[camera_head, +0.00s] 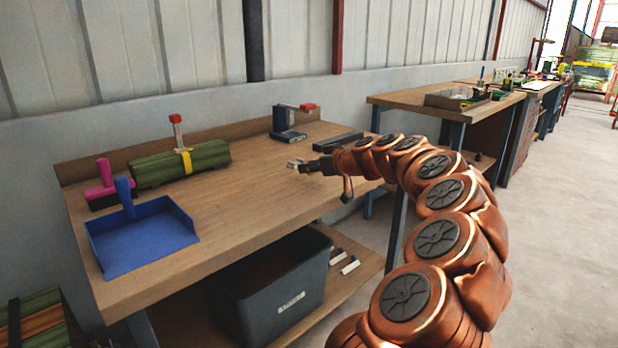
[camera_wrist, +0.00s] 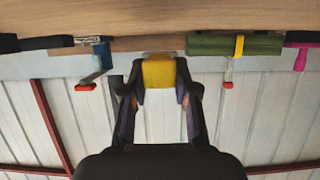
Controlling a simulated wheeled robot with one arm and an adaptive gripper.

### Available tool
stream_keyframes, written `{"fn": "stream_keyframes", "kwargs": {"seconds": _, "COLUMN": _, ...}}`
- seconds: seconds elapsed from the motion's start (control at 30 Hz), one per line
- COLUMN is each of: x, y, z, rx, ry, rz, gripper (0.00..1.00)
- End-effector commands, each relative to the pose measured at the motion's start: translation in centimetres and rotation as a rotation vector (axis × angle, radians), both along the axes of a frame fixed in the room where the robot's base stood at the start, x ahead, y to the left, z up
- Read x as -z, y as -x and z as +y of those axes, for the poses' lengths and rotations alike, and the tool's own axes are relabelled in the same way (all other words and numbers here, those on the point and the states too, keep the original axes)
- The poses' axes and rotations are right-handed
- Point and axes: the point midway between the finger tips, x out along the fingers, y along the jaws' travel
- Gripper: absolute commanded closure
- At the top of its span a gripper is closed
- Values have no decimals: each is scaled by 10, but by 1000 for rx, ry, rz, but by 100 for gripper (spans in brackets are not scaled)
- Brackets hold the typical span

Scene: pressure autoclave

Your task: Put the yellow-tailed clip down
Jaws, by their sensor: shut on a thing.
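My gripper (camera_head: 298,165) reaches over the wooden bench (camera_head: 255,185) from the right, with its fingers pointing left. In the wrist view my gripper (camera_wrist: 159,88) is shut on the yellow-tailed clip (camera_wrist: 158,73). The clip's yellow part sits between the two fingertips, with a paler edge beyond it. In the head view the clip (camera_head: 292,166) is a small pale shape at the fingertips, too small to show detail. It appears to be above the bench top; the exact gap cannot be told.
A blue dustpan (camera_head: 145,238), a pink tool (camera_head: 104,178) and a green bundle with a yellow strap (camera_head: 160,168) are on the bench's left. A red-tipped device (camera_head: 288,124) and a dark flat object (camera_head: 338,141) are at the back right. The front middle is clear. A grey bin (camera_head: 268,298) stands below.

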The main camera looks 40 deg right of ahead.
Motion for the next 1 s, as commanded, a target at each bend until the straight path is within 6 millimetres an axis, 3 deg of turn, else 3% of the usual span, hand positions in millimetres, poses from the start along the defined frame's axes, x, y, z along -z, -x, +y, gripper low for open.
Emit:
{"fn": "stream_keyframes", "kwargs": {"seconds": 0.27, "x": 1, "y": -18, "z": -10, "rx": 0, "ry": 2, "rz": 0, "gripper": 100}}
{"fn": "stream_keyframes", "kwargs": {"seconds": 0.37, "x": 5, "y": -18, "z": -10, "rx": 0, "ry": 1, "rz": 0, "gripper": 100}}
{"fn": "stream_keyframes", "kwargs": {"seconds": 0.63, "x": 37, "y": -18, "z": -10, "rx": -1, "ry": -2, "rz": 1, "gripper": 100}}
{"fn": "stream_keyframes", "kwargs": {"seconds": 1.0, "x": 39, "y": -18, "z": -10, "rx": -1, "ry": 1, "rz": 0, "gripper": 100}}
